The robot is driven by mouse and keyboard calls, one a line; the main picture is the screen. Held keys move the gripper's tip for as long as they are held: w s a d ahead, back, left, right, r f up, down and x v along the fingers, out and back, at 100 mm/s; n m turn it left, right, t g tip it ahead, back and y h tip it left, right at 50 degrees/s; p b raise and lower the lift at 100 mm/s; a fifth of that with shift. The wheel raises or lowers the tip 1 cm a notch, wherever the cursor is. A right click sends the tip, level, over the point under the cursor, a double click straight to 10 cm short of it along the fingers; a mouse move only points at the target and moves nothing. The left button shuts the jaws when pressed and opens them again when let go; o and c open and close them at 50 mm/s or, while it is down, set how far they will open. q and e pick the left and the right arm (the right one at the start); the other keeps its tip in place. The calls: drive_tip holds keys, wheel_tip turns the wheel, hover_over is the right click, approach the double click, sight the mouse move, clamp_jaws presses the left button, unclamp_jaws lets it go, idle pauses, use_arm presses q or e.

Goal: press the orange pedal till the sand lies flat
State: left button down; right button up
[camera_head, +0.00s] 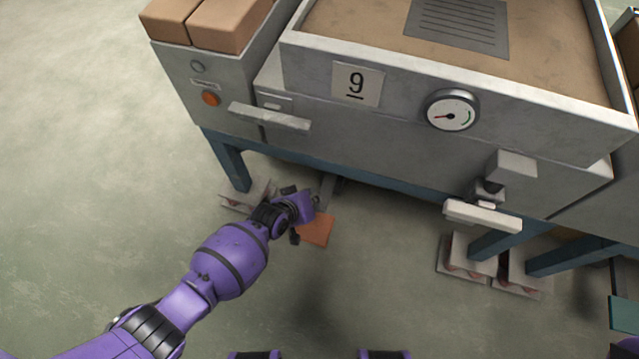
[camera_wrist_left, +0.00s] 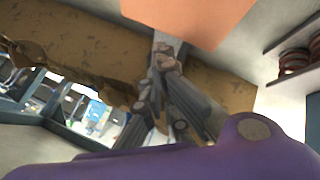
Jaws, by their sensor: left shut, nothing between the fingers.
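The orange pedal (camera_head: 316,230) is low near the floor under the grey machine in the head view. My left gripper (camera_head: 297,212) is right beside and partly over the pedal's left edge. Whether it touches the pedal I cannot tell. In the left wrist view its fingers (camera_wrist_left: 163,62) are closed together and hold nothing, with the orange pedal (camera_wrist_left: 190,14) filling the top middle. The sand (camera_head: 365,25) lies in the machine's open top box. Its visible part looks fairly smooth, with a dark slotted grey plate (camera_head: 459,24) on it. My right gripper is out of view.
Grey handles (camera_head: 270,117) stick out in front. Blue legs (camera_head: 229,161) stand near the arm. The floor to the left is clear.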

use_arm(q)
drive_tip(key=shift+w+r, duration=0.15)
drive_tip(key=shift+w, duration=0.05)
wheel_tip(320, 180, up, 5)
drive_tip(key=p, duration=0.3)
drive_tip(key=shift+w+d+p, duration=0.1)
drive_tip(key=shift+w+p, duration=0.05)
drive_tip(key=shift+p, duration=0.15)
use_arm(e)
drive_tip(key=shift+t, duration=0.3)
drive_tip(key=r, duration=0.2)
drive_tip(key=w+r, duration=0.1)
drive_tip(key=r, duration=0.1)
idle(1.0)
